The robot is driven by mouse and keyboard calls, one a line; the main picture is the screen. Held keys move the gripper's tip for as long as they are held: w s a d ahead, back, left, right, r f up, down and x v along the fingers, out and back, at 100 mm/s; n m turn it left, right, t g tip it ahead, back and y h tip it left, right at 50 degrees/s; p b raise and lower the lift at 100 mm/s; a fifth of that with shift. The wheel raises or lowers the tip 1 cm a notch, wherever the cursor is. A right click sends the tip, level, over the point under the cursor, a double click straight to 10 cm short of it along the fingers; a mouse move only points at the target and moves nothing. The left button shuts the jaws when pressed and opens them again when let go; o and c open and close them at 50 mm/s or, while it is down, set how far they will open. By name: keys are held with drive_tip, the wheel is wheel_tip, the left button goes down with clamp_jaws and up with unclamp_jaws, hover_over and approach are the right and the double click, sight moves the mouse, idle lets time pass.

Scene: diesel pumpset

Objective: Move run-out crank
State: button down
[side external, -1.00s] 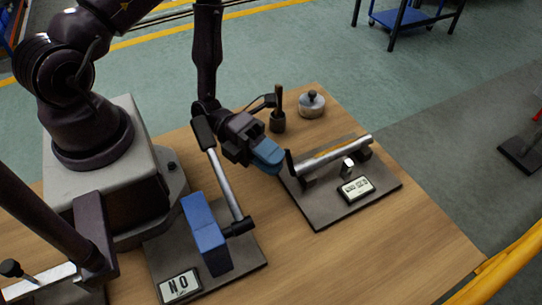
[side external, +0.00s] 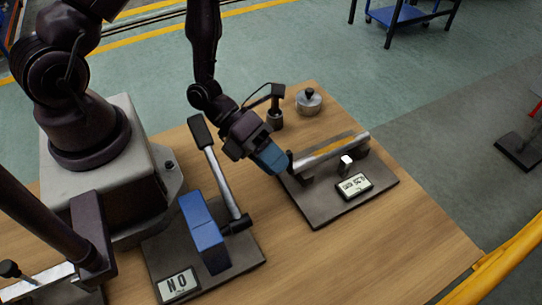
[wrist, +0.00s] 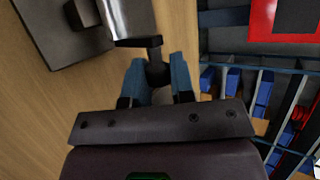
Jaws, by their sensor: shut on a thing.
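The run-out fixture has a silver shaft (side external: 333,151) lying across supports on a dark baseplate. Its run-out crank (side external: 290,158) is a small dark handle at the shaft's left end. The crank also shows in the wrist view (wrist: 157,70), below the shaft end (wrist: 130,20). My gripper (side external: 280,167) has blue fingers and is at the crank. In the wrist view my gripper (wrist: 160,80) has its two fingers on either side of the dark handle, shut on it. The fingers partly hide the handle. A small readout (side external: 354,185) stands on the baseplate; its digits are blurred.
A lever (side external: 220,170) with a dark grip rises close left of my gripper, beside a blue block (side external: 203,235) and a sign (side external: 178,284). A dark post (side external: 275,108) and a round metal weight (side external: 308,101) stand behind. The table's front right is clear.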

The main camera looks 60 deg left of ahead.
drive_tip(key=shift+d+y, duration=0.2)
drive_tip(key=shift+y, duration=0.2)
drive_tip(key=shift+s, duration=0.1)
drive_tip(key=c, duration=1)
unclamp_jaws()
